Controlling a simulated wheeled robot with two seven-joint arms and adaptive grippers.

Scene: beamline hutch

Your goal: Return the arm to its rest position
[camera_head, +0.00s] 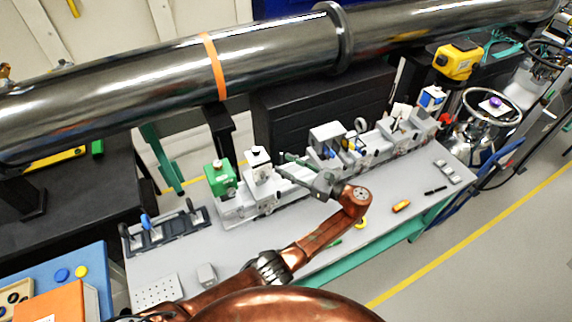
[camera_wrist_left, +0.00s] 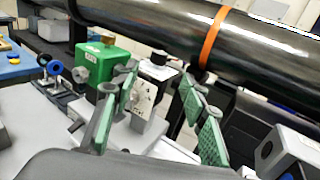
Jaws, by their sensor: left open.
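My left arm is copper-coloured and reaches in from the lower left over the grey table (camera_head: 390,240). Its left gripper (camera_head: 287,168) is near the middle of the optical rail (camera_head: 235,212), just right of a white block with a dark cap (camera_head: 258,165). In the left wrist view the gripper (camera_wrist_left: 160,112) shows green-padded fingers spread apart, with nothing held between them. Beyond the fingers stand a green block (camera_wrist_left: 105,60) and the white block (camera_wrist_left: 143,98). My right gripper does not show in either view.
A large steel pipe (camera_head: 270,60) with an orange band (camera_head: 213,66) runs behind the table. A post rack (camera_head: 165,232) stands at left. An orange item (camera_head: 401,206), a black pen-like item (camera_head: 435,190) and a grey item (camera_head: 447,171) lie at right. A handwheel (camera_head: 492,106) stands beyond.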

